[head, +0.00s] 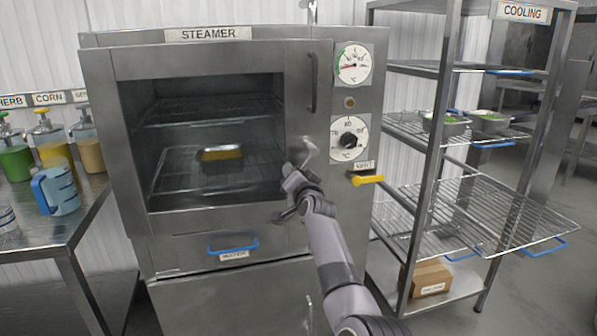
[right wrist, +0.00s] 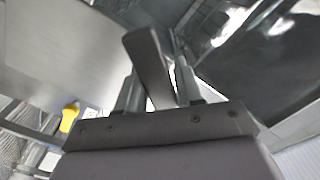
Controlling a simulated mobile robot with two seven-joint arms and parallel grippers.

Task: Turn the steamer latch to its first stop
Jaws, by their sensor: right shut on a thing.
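The steamer (head: 215,55) stands in front of me with its windowed door closed or nearly so. Its latch (head: 308,150) is a grey lever at the right edge of the door, partly hidden by my right gripper (head: 294,172). In the right wrist view the latch lever (right wrist: 146,58) sits tilted between the fingers of my right gripper (right wrist: 156,88), which is shut on it. Through the window a pan with yellow content (head: 221,153) rests on a wire rack. My left gripper is in neither view.
A yellow lever (head: 367,180), a dial (head: 348,139) and a gauge (head: 352,65) are right of the door. A blue-handled water drawer (head: 233,245) is below. The cooling rack (head: 444,120) stands right, with wire shelves sticking out. A table (head: 60,232) with bottles and a blue jug is left.

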